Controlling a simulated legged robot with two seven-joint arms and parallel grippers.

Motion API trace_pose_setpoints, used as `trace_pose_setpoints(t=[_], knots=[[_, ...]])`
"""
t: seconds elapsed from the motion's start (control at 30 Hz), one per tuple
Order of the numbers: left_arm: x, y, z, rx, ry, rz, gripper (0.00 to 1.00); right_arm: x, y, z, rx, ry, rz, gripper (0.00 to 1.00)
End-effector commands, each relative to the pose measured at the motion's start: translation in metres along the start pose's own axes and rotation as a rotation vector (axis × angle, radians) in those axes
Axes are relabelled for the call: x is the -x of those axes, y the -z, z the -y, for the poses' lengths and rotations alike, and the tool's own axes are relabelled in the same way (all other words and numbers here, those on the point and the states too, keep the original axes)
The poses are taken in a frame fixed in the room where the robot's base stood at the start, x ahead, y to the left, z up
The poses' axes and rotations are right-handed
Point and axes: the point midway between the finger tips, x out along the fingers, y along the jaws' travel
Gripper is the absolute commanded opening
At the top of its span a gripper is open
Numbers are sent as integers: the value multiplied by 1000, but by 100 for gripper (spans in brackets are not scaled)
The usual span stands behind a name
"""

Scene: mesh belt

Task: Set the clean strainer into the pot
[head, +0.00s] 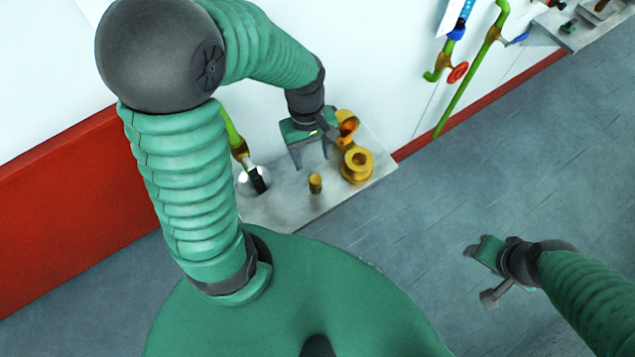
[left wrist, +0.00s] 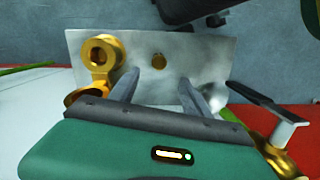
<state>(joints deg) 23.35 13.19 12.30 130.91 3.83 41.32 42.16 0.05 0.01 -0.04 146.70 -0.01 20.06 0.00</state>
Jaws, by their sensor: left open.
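A small gold cylinder (head: 315,184), which looks like the strainer, stands upright on a grey metal shelf (head: 285,210). It also shows in the left wrist view (left wrist: 158,60), beyond my fingertips. A gold, pot-like fitting with a round opening (head: 357,166) stands to its right; it shows at left in the left wrist view (left wrist: 102,54). I cannot see inside its opening clearly. My left gripper (head: 311,160) is open and empty, above the shelf behind the small cylinder.
A second gold piece with an orange inside (head: 347,122) is beside the pot-like fitting, near the wall. A green pipe with a brass valve (head: 239,147) and a black-handled part (head: 258,180) are at the shelf's left. Pipes with a red handwheel (head: 458,73) are on the wall.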

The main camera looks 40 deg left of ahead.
Motion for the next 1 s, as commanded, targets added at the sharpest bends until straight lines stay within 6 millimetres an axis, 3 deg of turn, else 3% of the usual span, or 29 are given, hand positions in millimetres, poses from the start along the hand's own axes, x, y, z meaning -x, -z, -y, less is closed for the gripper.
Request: trace_pose_setpoints(t=[0.1, 0.33, 0.5, 0.8, 1.0], knots=[[-29, -2, 0, 1, 4, 3, 56, -4, -1, 1, 2, 1, 0, 52], [-54, -14, -7, -4, 8, -8, 56, -4, -1, 1, 2, 1, -1, 52], [-86, -16, -10, -4, 9, -8, 56, -5, -1, 0, 1, 0, -1, 52], [-95, -7, -5, -2, -1, -4, 56, -5, -1, 0, 1, 0, -1, 52], [-95, -10, -7, -2, 2, -7, 30, -5, -1, 1, 2, 1, -1, 52]])
